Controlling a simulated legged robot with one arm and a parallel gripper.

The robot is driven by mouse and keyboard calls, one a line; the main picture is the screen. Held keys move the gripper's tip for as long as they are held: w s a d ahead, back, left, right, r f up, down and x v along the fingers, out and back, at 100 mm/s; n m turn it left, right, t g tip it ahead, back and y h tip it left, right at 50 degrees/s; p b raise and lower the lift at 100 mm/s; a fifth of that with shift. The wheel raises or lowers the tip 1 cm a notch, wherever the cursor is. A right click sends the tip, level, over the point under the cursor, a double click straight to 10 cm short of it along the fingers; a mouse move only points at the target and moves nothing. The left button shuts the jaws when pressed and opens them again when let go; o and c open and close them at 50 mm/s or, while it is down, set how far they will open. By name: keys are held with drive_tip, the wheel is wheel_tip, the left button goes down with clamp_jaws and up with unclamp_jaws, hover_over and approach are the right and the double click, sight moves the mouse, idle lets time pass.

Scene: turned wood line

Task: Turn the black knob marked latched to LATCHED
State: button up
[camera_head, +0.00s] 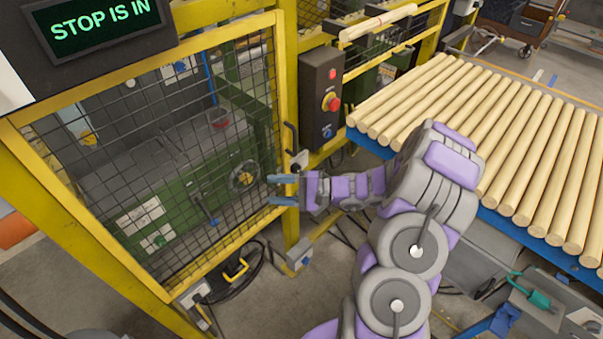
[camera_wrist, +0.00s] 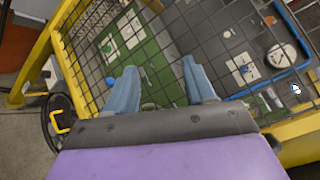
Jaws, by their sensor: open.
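A dark control box (camera_head: 321,98) is on the yellow post right of the mesh gate. The lettering is too small to read, so I cannot tell which way the black knob points. My gripper (camera_head: 272,190) is open and empty, left of and below the box, close to the gate's right edge. In the wrist view, my gripper (camera_wrist: 160,70) has its blue fingers apart before the mesh. I cannot make out the black knob there.
The yellow-framed mesh gate (camera_head: 145,280) encloses a green machine (camera_head: 185,212). A display (camera_head: 98,25) reads "STOP IS IN". A rack of wooden rods (camera_head: 480,130) stands right of the box, beside my arm. A cable (camera_head: 262,262) lies on the floor below the gate.

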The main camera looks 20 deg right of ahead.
drive_tip(key=w+d+f+m+t+h, duration=0.2)
drive_tip(key=d+f+m+t+h, duration=0.3)
drive_tip(key=d+f, duration=0.45)
drive_tip(key=m+t+h, duration=0.3)
drive_tip(key=m+h, duration=0.1)
approach(297, 170)
drive_tip(key=w+a+f+b, duration=0.2)
drive_tip(key=w, duration=0.7)
drive_tip(key=shift+b, duration=0.3)
drive_tip(key=shift+c, duration=0.2)
drive_tip(key=c, duration=0.7)
drive_tip(key=shift+a, duration=0.1)
drive_tip(key=shift+c, duration=0.2)
drive_tip(key=shift+m, duration=0.5)
drive_tip(key=shift+f+m, duration=0.1)
drive_tip(key=shift+m, duration=0.3)
